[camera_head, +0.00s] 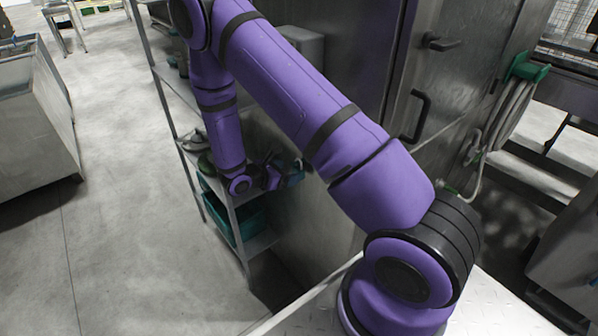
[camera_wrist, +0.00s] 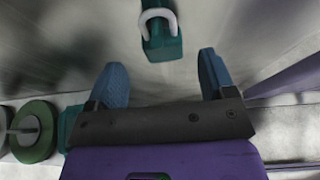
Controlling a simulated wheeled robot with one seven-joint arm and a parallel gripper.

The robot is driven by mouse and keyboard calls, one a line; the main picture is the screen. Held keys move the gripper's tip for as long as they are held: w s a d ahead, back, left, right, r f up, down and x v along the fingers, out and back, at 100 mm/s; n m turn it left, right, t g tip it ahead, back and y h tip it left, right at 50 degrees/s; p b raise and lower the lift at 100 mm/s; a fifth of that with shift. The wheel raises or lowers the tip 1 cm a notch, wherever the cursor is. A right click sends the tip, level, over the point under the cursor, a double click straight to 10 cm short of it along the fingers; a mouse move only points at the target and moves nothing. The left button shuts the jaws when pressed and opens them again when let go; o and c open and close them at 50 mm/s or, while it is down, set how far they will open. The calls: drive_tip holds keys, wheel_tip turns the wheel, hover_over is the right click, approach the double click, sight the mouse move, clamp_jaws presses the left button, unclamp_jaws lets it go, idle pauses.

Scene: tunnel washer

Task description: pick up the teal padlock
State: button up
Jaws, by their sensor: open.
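The teal padlock (camera_wrist: 162,46) shows at the top middle of the wrist view, with its pale grey shackle toward the camera. It rests on or against a grey metallic surface. My gripper (camera_wrist: 161,64) is open, with its blue fingers spread wide. The padlock lies just beyond the fingertips, roughly centred between them, and neither finger visibly touches it. Nothing is held. In the head view my gripper (camera_head: 290,172) is small at the shelf rack beside the steel cabinet, and I cannot make out the padlock there.
A round dark green object (camera_wrist: 36,132) lies left of my gripper. The metal shelf rack (camera_head: 172,108) holds several items, with a teal bin (camera_head: 246,222) on a lower shelf. The steel cabinet (camera_head: 440,95) stands close on the right. Open floor (camera_head: 120,170) lies left.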

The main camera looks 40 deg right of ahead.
sight(299, 168)
drive_tip(key=shift+x, duration=2.35)
drive_tip(key=shift+s, duration=0.1)
drive_tip(key=c, duration=1)
